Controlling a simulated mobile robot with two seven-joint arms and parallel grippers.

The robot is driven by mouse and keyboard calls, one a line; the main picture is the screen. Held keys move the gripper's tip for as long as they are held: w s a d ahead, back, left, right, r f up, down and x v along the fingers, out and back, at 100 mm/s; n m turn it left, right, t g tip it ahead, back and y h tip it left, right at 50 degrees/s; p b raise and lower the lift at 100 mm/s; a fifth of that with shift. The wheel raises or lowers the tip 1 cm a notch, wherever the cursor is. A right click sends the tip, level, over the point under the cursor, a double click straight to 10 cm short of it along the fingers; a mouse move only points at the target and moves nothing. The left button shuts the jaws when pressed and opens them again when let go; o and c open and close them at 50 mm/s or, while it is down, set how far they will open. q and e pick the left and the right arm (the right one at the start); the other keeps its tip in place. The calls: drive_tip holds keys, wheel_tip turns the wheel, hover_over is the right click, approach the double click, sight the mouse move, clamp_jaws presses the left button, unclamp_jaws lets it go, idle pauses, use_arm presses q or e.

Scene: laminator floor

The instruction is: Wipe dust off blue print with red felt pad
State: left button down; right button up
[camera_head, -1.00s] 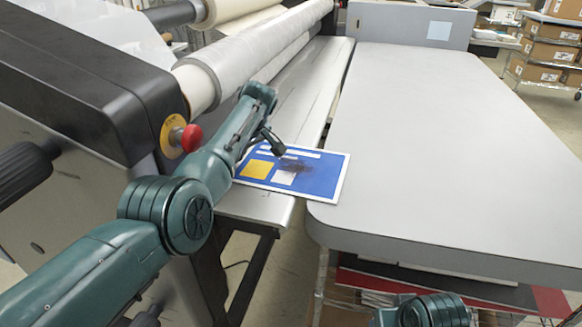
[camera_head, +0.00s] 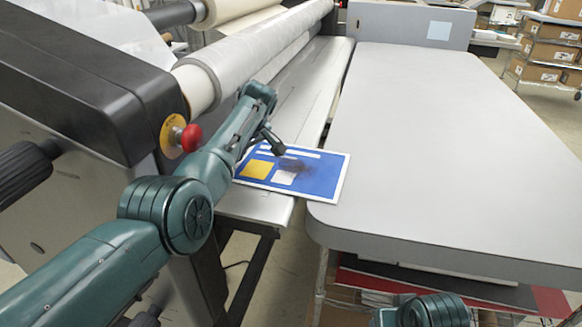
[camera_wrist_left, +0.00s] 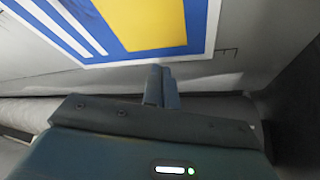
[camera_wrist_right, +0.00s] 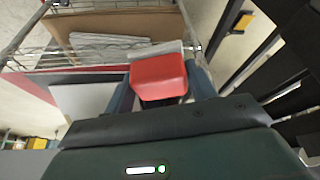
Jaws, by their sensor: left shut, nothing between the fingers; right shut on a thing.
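The blue print (camera_head: 322,177) has a white border, a yellow square and a pale square. It lies across the laminator's front plate and reaches toward the grey table. A dark dusty smudge (camera_head: 296,163) is on it beside the pale square. The print also shows in the left wrist view (camera_wrist_left: 225,10). My left gripper (camera_wrist_left: 160,72) is shut and empty at the print's edge; in the head view its arm covers part of the print's left side. My right gripper (camera_wrist_right: 160,78) is shut on the red felt pad (camera_wrist_right: 158,76), below the table level. The pad is hidden in the head view.
The laminator (camera_head: 70,95) with its rollers and a red stop button (camera_head: 191,138) stands at the left. The grey table (camera_head: 430,130) at the right is bare and wide. A wire rack (camera_wrist_right: 85,52) with boards is near my right gripper. Cartons (camera_head: 540,50) stand at the back right.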

use_arm(q)
drive_tip(key=shift+f+b, duration=0.35)
drive_tip(key=shift+f, duration=0.1)
use_arm(e)
drive_tip(key=shift+f, duration=0.35)
use_arm(q)
drive_tip(key=shift+r, duration=0.1)
use_arm(e)
drive_tip(key=shift+r, duration=0.1)
